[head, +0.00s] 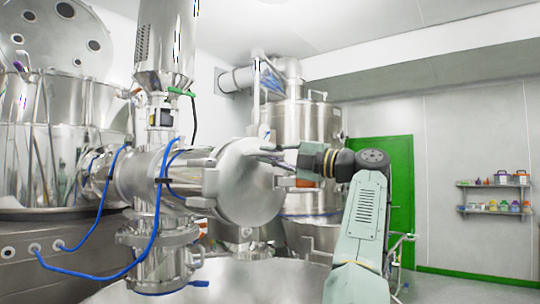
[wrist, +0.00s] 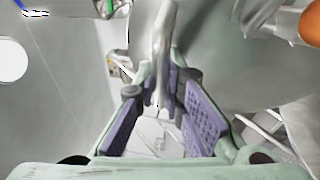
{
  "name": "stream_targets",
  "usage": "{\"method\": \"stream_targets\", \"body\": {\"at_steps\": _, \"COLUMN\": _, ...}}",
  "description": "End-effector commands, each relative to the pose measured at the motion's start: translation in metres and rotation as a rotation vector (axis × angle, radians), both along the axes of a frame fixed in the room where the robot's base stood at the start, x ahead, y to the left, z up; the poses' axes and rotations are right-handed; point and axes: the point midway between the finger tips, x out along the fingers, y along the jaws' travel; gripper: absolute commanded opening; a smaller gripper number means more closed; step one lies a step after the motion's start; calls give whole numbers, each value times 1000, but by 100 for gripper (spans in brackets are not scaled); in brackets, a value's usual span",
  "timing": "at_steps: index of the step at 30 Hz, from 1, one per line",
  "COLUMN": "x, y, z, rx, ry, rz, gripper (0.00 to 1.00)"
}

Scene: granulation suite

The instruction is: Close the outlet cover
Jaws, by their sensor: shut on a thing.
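The outlet cover (head: 243,182) is a round, shiny metal disc at the end of a horizontal steel cylinder (head: 140,176), left of centre in the head view. I cannot tell whether its rim touches the cylinder all round. My gripper (head: 277,157) is at the cover's right side. In the wrist view, my gripper (wrist: 160,112) has its purple pads on either side of a grey metal handle (wrist: 164,45) and is shut on it. The cover's broad grey surface (wrist: 215,45) lies behind the handle. The fingertips are small and partly hidden in the head view.
A large steel vessel (head: 50,150) with a raised round lid (head: 65,40) stands on the left. A blue hose (head: 105,268) loops in front. Another steel tank (head: 310,130) stands behind my arm. A green door (head: 395,180) and shelves with small containers (head: 496,208) are at the right.

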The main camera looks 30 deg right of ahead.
Motion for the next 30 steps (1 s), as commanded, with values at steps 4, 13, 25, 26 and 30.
{"method": "stream_targets", "body": {"at_steps": 4, "x": 0, "y": 0, "z": -3, "rx": 1, "ry": 5, "rz": 5, "gripper": 11}}
{"method": "stream_targets", "body": {"at_steps": 13, "x": 0, "y": 1, "z": -2, "rx": 0, "ry": 4, "rz": 4, "gripper": 19}}
{"method": "stream_targets", "body": {"at_steps": 25, "x": -15, "y": -9, "z": -4, "rx": -1, "ry": 0, "rz": 3, "gripper": 19}}
{"method": "stream_targets", "body": {"at_steps": 26, "x": -18, "y": -11, "z": -6, "rx": 0, "ry": 0, "rz": 2, "gripper": 19}}
{"method": "stream_targets", "body": {"at_steps": 30, "x": -47, "y": -27, "z": -10, "rx": 0, "ry": 0, "rz": -1, "gripper": 19}}
